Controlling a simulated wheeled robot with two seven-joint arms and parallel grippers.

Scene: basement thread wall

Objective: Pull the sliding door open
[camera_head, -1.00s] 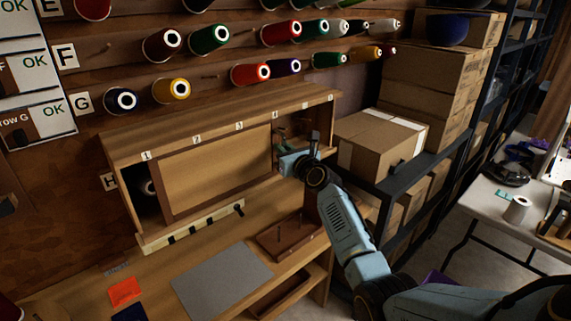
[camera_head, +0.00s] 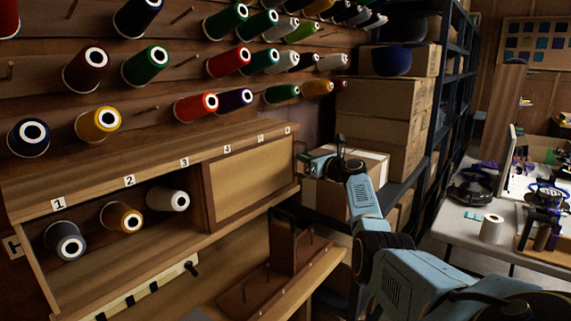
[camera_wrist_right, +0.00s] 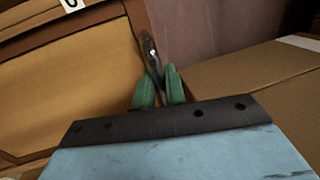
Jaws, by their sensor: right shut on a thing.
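The sliding door (camera_head: 248,180) is a light wood panel in a darker frame. It sits at the right end of the long wooden cabinet (camera_head: 92,194), below about labels 4 to 6. The cabinet's left part is open and shows a grey spool (camera_head: 66,242), an orange spool (camera_head: 124,219) and a white spool (camera_head: 168,201). My right gripper (camera_head: 304,160) is at the door's right edge. In the right wrist view its green fingers (camera_wrist_right: 160,88) are close together at a metal handle (camera_wrist_right: 151,52) on the door's edge strip. The fingertips partly hide the handle's lower end. My left gripper is out of view.
Cardboard boxes (camera_head: 384,120) stack on a dark shelf just right of the cabinet, close to my right arm. A brown wooden pegged stand (camera_head: 283,245) is on the bench below the door. Thread cones hang on wall pegs above. A white table (camera_head: 455,222) stands at the right.

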